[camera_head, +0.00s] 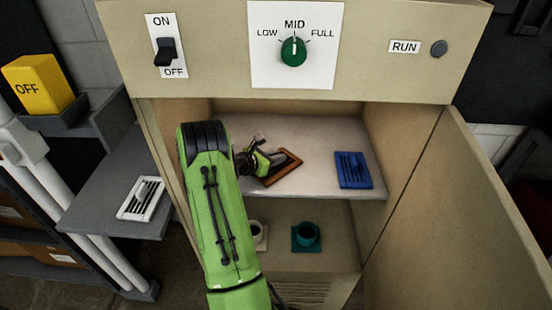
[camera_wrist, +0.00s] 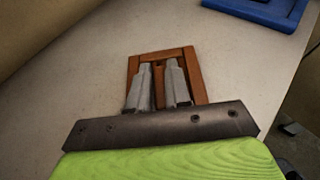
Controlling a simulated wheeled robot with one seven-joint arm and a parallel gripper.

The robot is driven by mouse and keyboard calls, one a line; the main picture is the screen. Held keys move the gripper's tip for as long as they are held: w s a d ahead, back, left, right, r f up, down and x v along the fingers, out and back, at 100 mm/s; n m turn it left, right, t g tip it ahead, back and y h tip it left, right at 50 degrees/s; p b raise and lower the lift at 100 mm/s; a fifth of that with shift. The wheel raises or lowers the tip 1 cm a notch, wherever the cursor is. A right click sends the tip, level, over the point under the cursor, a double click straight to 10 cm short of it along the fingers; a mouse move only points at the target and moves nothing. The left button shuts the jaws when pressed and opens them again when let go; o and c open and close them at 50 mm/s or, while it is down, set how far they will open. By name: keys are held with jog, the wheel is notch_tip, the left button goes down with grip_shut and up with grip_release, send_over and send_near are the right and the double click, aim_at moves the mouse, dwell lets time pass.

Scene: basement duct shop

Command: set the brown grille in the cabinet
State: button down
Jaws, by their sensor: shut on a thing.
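The brown grille (camera_head: 284,165) is a small rectangular frame on or just above the upper shelf of the open cabinet (camera_head: 318,130). It also shows in the wrist view (camera_wrist: 195,72), where both fingers of my gripper (camera_wrist: 160,68) lie over it and are closed on its middle part. In the head view my gripper (camera_head: 266,162) reaches into the cabinet from the left and covers part of the grille. I cannot tell whether the grille's underside touches the shelf.
A blue grille (camera_head: 352,170) lies right on the same shelf. A teal flanged piece (camera_head: 306,236) and a pale one (camera_head: 259,234) stand on the lower shelf. A white grille (camera_head: 142,198) lies on the grey side shelf (camera_head: 115,165). The cabinet door (camera_head: 450,220) stands open right.

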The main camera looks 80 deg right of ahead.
jog(key=c, duration=1.1)
grip_release()
jog(key=p+v, duration=0.1)
jog(key=v, duration=1.1)
jog(key=shift+w+r, duration=0.15)
jog(key=shift+r, duration=0.05)
jog(key=w+a+r+m+t+y, duration=0.2)
jog(key=w+a+r+m+t, duration=0.25)
jog(key=a, duration=0.45)
jog(key=w+a+r+m+t+y, duration=0.25)
jog(key=w+a+r+t, duration=0.2)
jog(key=a, duration=0.45)
jog(key=s+a+r+m+t+y, duration=0.1)
jog(key=s+a+y, duration=0.1)
jog(key=a, duration=0.6)
jog(key=s+a+r+m+t+y, duration=0.1)
jog(key=s+a+m+y, duration=0.1)
jog(key=a, duration=0.6)
jog(key=s+a+r+m+t+y, duration=0.1)
jog(key=s+a+r+y, duration=0.1)
jog(key=a, duration=0.6)
jog(key=shift+s+t+y, duration=0.4)
jog(key=shift+s+y, duration=0.15)
jog(key=shift+s, duration=0.8)
